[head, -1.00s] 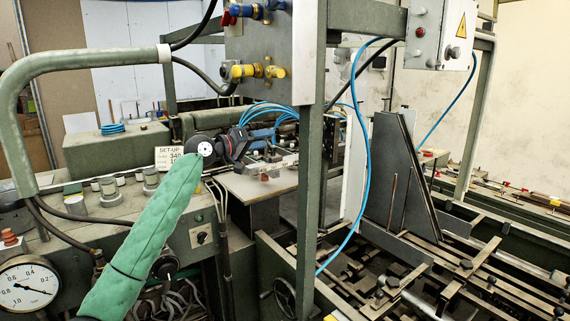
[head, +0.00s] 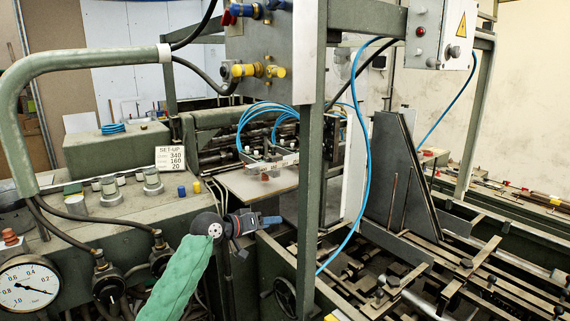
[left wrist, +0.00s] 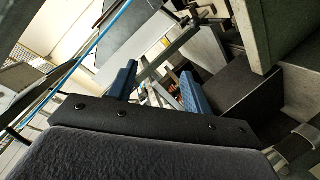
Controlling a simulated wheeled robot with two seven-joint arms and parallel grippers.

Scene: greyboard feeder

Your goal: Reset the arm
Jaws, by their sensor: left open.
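My left arm in its green sleeve comes up from the bottom of the head view. My left gripper (head: 268,221) points right, in front of the machine and below the feed table. In the left wrist view its two blue fingers stand apart with nothing between them (left wrist: 158,86). It touches nothing that I can make out. My right gripper is in neither view.
The control console (head: 120,208) with its buttons and a pressure gauge (head: 27,286) lies to the left. A green upright post (head: 309,200) and a blue hose (head: 366,150) stand right of the gripper. The feed table (head: 262,183) is above it.

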